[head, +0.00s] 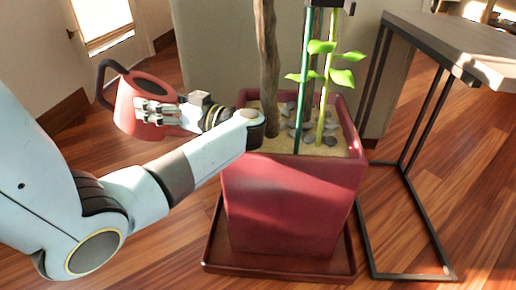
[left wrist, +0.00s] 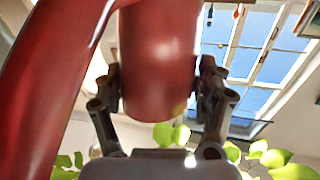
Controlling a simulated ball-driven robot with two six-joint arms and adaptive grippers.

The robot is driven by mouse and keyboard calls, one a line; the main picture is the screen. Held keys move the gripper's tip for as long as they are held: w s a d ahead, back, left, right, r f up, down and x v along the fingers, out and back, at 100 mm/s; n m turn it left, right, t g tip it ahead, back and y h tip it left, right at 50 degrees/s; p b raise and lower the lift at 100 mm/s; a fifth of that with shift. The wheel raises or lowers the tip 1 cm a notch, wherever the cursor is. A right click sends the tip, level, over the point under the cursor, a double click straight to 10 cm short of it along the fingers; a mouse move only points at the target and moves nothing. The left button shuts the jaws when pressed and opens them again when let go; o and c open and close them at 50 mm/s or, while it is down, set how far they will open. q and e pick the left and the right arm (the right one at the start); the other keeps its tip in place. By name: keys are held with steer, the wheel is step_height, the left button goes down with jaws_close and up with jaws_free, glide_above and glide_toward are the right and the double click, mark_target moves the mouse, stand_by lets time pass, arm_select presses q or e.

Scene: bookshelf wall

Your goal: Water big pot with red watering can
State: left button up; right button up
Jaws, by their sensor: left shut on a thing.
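The red watering can (head: 126,104) with a dark handle is held up at the left of the big pot. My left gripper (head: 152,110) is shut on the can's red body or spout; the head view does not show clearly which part. In the left wrist view the two fingers press on both sides of a red rounded part of the watering can (left wrist: 158,65). The big red square pot (head: 290,200) stands on a red tray (head: 280,270), with soil, grey stones, a trunk and a green-leaved plant in it. My left forearm reaches across to the pot's left rim. My right gripper is not in view.
A side table (head: 470,45) with a dark metal frame stands close at the pot's right. A pale wall or panel (head: 215,50) is behind the pot. The wooden floor is clear at the front left and right.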

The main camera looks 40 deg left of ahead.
mark_target(165, 130)
arm_select(q)
steer(key=shift+w+d+r+y, duration=0.15)
steer(key=shift+r+y, duration=0.2)
steer(key=shift+r, duration=0.25)
steer(key=shift+d+r+y, duration=0.15)
steer(key=shift+r+y, duration=0.2)
steer(key=shift+r, duration=0.2)
stand_by(2.4)
stand_by(0.4)
steer(key=shift+f+h+b, duration=0.3)
steer(key=shift+f+b, duration=0.05)
steer(key=shift+f, duration=0.05)
steer(key=f+h, duration=0.1)
steer(key=f, duration=0.1)
steer(key=f+h, duration=0.2)
steer(key=a+f+n+t+h, duration=0.1)
steer(key=f, duration=0.1)
steer(key=shift+s, duration=0.35)
steer(key=shift+a+f+h, duration=0.1)
steer(key=shift+f+h, duration=0.25)
steer(key=shift+h, duration=0.15)
steer(key=shift+f, duration=0.2)
